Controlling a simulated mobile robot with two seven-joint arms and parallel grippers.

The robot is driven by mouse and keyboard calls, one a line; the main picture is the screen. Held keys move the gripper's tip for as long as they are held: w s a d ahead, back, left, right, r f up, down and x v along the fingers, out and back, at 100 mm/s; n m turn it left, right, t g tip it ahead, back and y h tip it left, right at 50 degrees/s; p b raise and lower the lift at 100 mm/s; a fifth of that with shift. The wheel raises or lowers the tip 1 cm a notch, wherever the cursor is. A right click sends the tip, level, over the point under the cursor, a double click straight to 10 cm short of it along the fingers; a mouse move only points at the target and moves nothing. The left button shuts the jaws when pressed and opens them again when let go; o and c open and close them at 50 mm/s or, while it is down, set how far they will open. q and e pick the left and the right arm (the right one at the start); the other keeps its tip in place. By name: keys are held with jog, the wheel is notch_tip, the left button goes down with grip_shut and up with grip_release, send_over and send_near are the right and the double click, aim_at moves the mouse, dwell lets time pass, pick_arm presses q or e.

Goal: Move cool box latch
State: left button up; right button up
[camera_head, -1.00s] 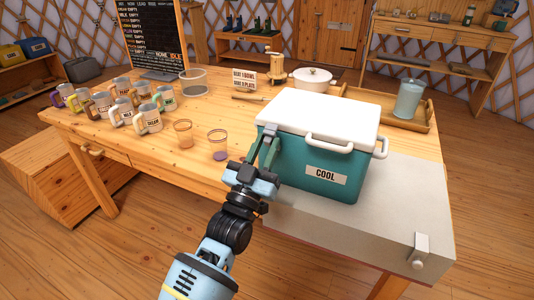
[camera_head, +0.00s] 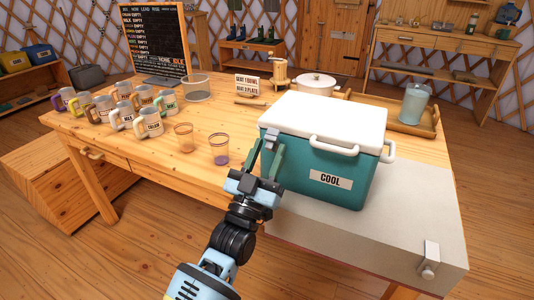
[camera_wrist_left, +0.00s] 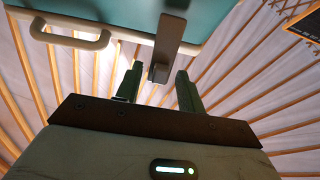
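The teal cool box (camera_head: 298,175) with a white lid (camera_head: 325,115) and a "COOL" label stands on the grey slab at the table's front right. Its lid looks closed. The grey latch (camera_head: 271,138) hangs on the box's left side; it also shows in the left wrist view (camera_wrist_left: 168,45) as a dark bar. My left gripper (camera_head: 263,157) is open at that side, its two green fingers (camera_wrist_left: 158,82) pointing up at the latch. The latch's lower end lies between or just before the fingertips; I cannot tell whether they touch. My right gripper is not in view.
Two clear cups (camera_head: 219,148) stand left of my left gripper, with several labelled mugs (camera_head: 148,122) farther left. A wooden tray (camera_head: 415,125) with a jar (camera_head: 415,102) and a white pot (camera_head: 317,84) are behind the box. The table's front left is clear.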

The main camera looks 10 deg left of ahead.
pick_arm(q)
jog(key=v, duration=0.7)
jog(key=shift+s+f, duration=0.25)
jog(key=shift+s, duration=0.1)
